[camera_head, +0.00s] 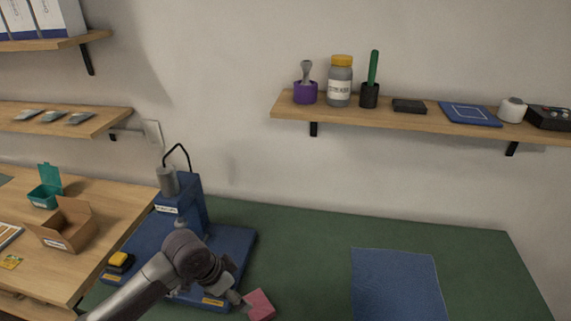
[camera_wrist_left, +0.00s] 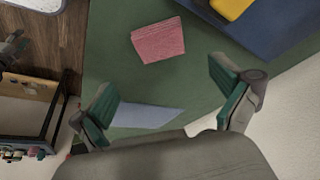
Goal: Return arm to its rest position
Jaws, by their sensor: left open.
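My left arm comes in from the bottom left in the head view, over the blue base of a machine. My left gripper (camera_head: 236,299) points down and right, close beside a pink block (camera_head: 259,305) in the picture. In the left wrist view my left gripper (camera_wrist_left: 163,84) has its fingers spread wide, with nothing between them. The pink block (camera_wrist_left: 158,40) lies on the green mat beyond the fingertips, apart from them. My right gripper does not show in the head view.
A blue machine (camera_head: 186,207) with a yellow button (camera_head: 119,260) stands on the green mat (camera_head: 310,225). A blue mat (camera_head: 398,285) lies right. A cardboard box (camera_head: 66,232) and teal box (camera_head: 44,196) stand on the left table. A wall shelf (camera_head: 420,120) holds several items.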

